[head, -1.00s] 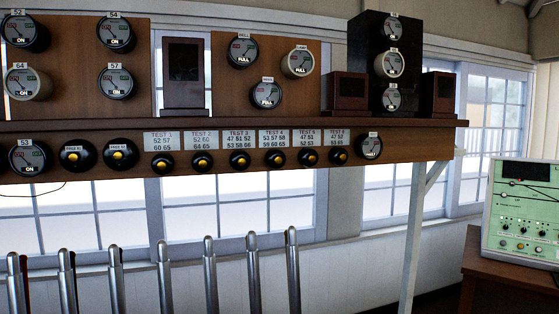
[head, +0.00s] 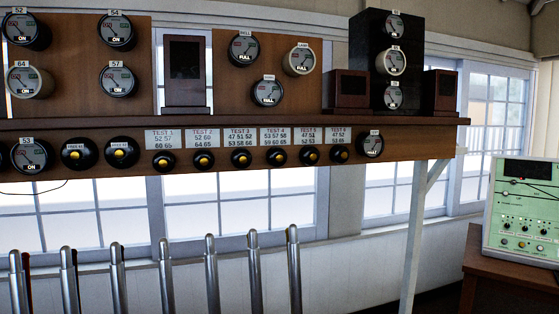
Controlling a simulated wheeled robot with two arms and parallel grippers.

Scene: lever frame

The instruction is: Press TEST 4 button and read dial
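The TEST 4 button (head: 277,156) is a small round black knob with a yellow centre. It is fourth in a row of similar buttons on the front of the wooden shelf. Its white label (head: 275,137) is directly above it. A round black dial (head: 371,144) with a small tag on top is at the right end of this row. Its face has a needle and a word at the bottom, too small to read surely. Neither of my grippers is in view, and nothing covers the button.
Several upright metal levers (head: 165,277) stand below the shelf (head: 420,138). More dials (head: 243,48) are on the boards above it. A white post (head: 413,235) supports the shelf's right end. A pale green instrument panel (head: 522,205) stands on a brown table (head: 500,268) at right.

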